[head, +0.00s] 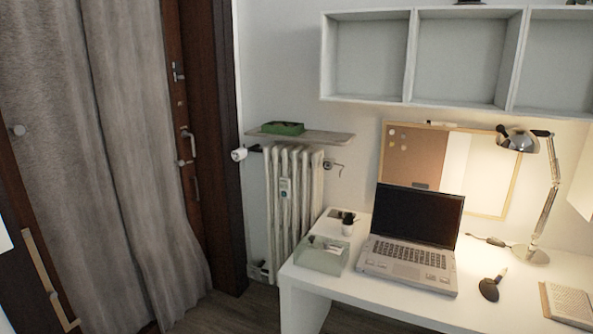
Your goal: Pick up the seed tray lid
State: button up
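A translucent, pale green box-like cover (322,257) sits at the left front corner of the white desk (378,297); it looks like the seed tray lid, though I cannot be sure. Small items show at or through its top, too small to tell. A low green tray (283,128) rests on the narrow shelf (318,137) above the radiator; it may be the seed tray. My gripper is not in view.
A lamp (540,200), a dark mouse-like object (490,288) and a notebook (567,304) are further right. Floor shows left of the desk.

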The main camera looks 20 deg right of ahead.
aim_at(309, 252)
jog(key=i+l+z, duration=0.1)
jog(key=i+z, duration=0.2)
jog(key=i, duration=0.35)
jog(key=i+z, duration=0.3)
jog(key=i, duration=0.3)
jog(key=i+j+z, duration=0.3)
jog(key=i, duration=0.35)
jog(key=l, duration=0.1)
